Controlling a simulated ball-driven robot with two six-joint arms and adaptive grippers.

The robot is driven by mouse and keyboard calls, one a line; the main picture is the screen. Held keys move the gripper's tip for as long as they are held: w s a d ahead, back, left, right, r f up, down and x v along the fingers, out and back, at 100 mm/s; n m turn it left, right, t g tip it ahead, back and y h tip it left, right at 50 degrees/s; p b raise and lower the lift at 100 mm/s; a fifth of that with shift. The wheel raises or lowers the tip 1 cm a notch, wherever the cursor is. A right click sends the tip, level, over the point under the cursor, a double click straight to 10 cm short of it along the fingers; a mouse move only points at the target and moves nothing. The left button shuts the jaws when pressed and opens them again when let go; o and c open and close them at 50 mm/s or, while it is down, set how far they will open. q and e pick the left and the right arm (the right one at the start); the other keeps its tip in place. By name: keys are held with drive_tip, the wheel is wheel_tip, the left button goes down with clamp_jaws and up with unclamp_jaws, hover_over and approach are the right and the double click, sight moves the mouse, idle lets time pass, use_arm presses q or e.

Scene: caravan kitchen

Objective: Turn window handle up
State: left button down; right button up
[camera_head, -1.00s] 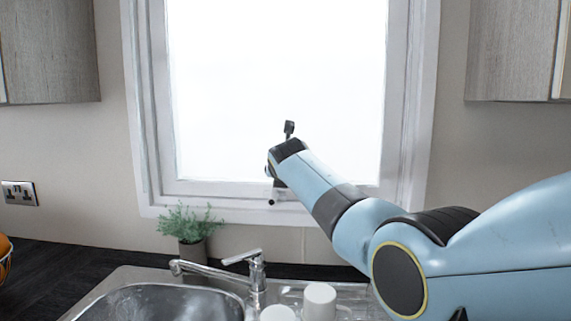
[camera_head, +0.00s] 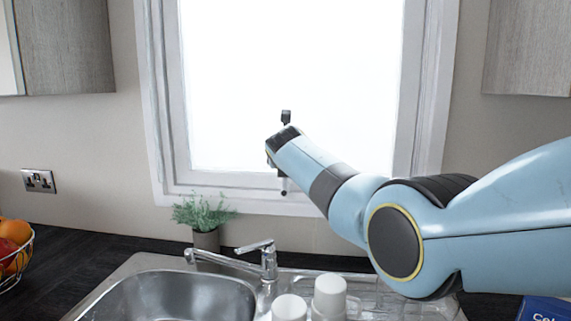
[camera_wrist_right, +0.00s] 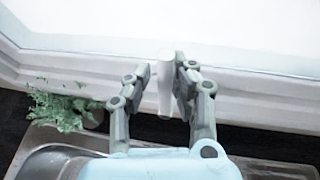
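The window handle (camera_wrist_right: 165,84) is a white upright bar in front of the lower window frame in the right wrist view. In the head view my right arm reaches from the right to the lower middle of the window (camera_head: 290,85). The arm's end hides the handle and most of the gripper there. My left gripper is not in view.
A potted plant (camera_head: 205,222) stands below the window, left of my arm. Beneath are the sink (camera_head: 165,295), a tap (camera_head: 268,262) and white cups (camera_head: 329,296). A fruit basket (camera_head: 14,262) is at the far left. A blue box (camera_head: 545,309) lies at lower right.

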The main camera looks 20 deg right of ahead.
drive_tip(key=o, duration=0.3)
drive_tip(key=shift+a, duration=0.15)
drive_tip(key=shift+s+d, duration=0.1)
drive_tip(key=shift+d, duration=0.15)
drive_tip(key=v, duration=1.2)
drive_tip(key=shift+a, duration=0.1)
